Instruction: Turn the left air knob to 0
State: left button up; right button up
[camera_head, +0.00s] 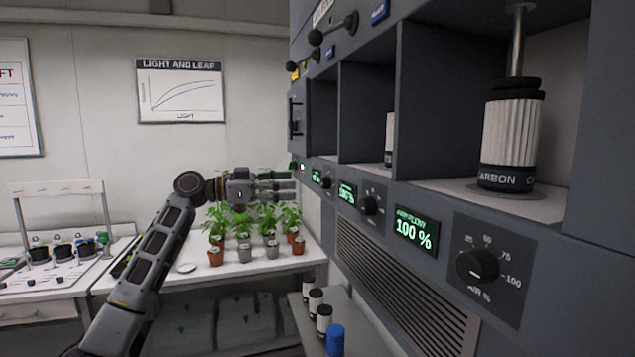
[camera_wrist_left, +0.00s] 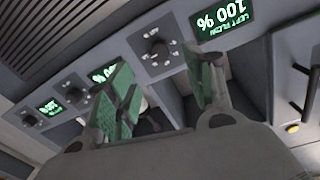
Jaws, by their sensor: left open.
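The left air knob (camera_wrist_left: 157,47) is a round dark knob on the grey panel, beside the lit green display (camera_wrist_left: 222,20) that reads 100 %, upside down in the left wrist view. In the head view this knob (camera_head: 326,182) is small and far along the panel; its pointer is too small to read. My left gripper (camera_head: 289,185) is open and empty, out in front of the panel to the left of that knob. In the wrist view its green-padded fingers (camera_wrist_left: 163,85) stand apart below the knob, with nothing between them. My right gripper is not in view.
Other air knobs stand along the panel, a middle one (camera_head: 371,205) and a near one (camera_head: 477,265). A carbon canister (camera_head: 510,135) stands in the near bay. Potted plants stand on the back table (camera_head: 200,272). Small canisters stand on a low shelf (camera_head: 303,322).

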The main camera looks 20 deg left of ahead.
aim_at(321, 183)
pick_arm(q)
jog(key=p+x, duration=0.2)
jog(key=x, duration=0.4)
jog(key=shift+w+d+r, duration=0.1)
jog(key=shift+w+d, duration=0.05)
jog(key=shift+d, duration=0.2)
jog(key=shift+w+d, duration=0.4)
jog(key=shift+d, duration=0.2)
jog(key=shift+w+d, duration=0.2)
jog(key=shift+d, duration=0.1)
jog(key=shift+c, duration=0.3)
jog(key=c, duration=1)
